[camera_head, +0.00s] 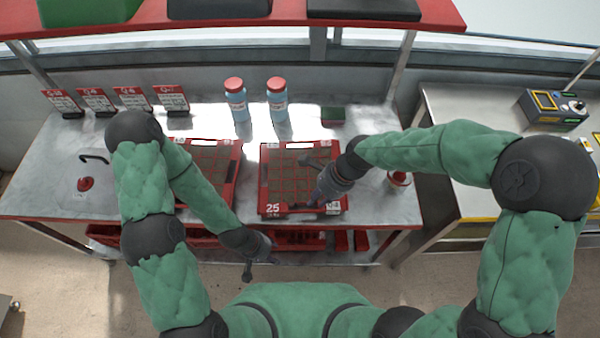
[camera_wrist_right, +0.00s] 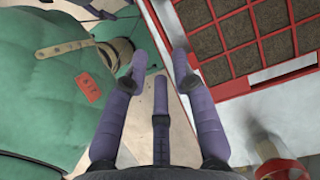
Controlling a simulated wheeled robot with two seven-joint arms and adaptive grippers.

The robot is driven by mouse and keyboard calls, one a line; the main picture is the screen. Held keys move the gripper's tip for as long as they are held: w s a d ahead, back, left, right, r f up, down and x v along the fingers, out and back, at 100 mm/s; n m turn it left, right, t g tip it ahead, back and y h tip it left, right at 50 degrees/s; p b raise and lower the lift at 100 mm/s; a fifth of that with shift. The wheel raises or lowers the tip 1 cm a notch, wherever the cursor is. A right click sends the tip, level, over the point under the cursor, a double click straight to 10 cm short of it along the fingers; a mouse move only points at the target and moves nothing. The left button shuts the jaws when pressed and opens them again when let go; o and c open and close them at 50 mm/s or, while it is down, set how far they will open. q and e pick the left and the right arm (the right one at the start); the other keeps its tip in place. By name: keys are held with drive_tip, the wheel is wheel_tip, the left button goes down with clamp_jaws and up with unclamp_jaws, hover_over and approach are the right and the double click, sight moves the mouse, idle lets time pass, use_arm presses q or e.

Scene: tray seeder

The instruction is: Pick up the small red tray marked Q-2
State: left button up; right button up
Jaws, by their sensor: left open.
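Two red trays with brown square cells lie on the metal bench. One red tray (camera_head: 264,180) is in the middle, with "25" at its front left corner and a small white tag at its front right. The other red tray (camera_head: 233,178) is left of it, partly hidden by my left arm. I cannot read Q-2 on either. My right gripper (camera_head: 314,180) is over the right part of the middle tray, fingers apart and empty. In the wrist view the right gripper (camera_wrist_right: 160,64) is beside a red tray edge (camera_wrist_right: 208,88). My left gripper (camera_head: 260,268) is open and empty before the bench.
Two blue bottles with red caps (camera_head: 236,103) (camera_head: 277,103) stand behind the trays. Several red-and-white cards (camera_head: 130,98) line the back left. Red items (camera_head: 295,240) fill the lower shelf.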

sight(304, 211)
drive_tip(key=shift+a+r, duration=0.15)
drive_tip(key=shift+r, duration=0.1)
drive_tip(key=shift+f, duration=0.1)
drive_tip(key=b+x, duration=0.2)
drive_tip(key=x, duration=0.3)
drive_tip(key=shift+f, duration=0.25)
drive_tip(key=b+x, duration=0.2)
drive_tip(key=x, duration=0.2)
drive_tip(key=shift+s+f, duration=0.1)
drive_tip(key=shift+a+f+b, duration=0.15)
drive_tip(key=shift+f+b, duration=0.3)
drive_tip(key=shift+r, duration=0.1)
clamp_jaws()
